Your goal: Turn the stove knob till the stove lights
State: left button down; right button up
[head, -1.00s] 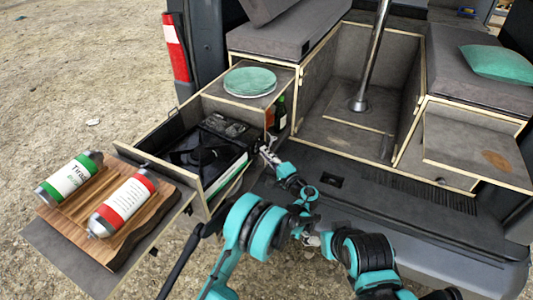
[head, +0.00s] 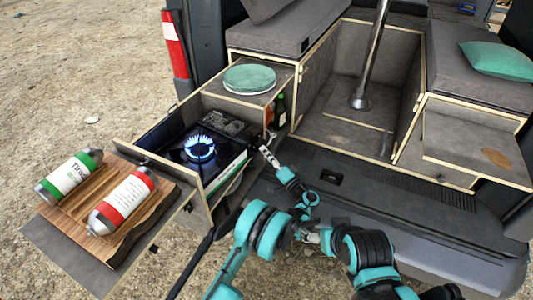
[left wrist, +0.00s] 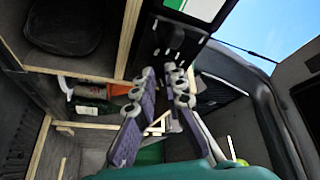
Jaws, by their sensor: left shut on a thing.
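The stove (head: 222,148) sits in the pulled-out drawer, and a ring of blue flame (head: 200,148) burns on its burner. My left gripper (head: 263,150) is at the stove's right front side, with its fingers closed. In the left wrist view, the fingers of my left gripper (left wrist: 172,72) reach toward a dark part at the stove's front, beside a white and green panel (left wrist: 200,8). The fingers are shut on the stove knob, which they mostly hide. The knob cannot be made out clearly in the head view.
A wooden board (head: 125,235) with a green-ended canister (head: 68,175) and a red-ended canister (head: 123,200) lies on the shelf at left. A green plate (head: 249,78) and bottles (head: 280,110) are behind the stove. The drawer wall (head: 172,165) borders the stove.

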pick_arm(q)
jog(key=c, duration=1.6)
grip_release()
notch_tip(320, 180, up, 10)
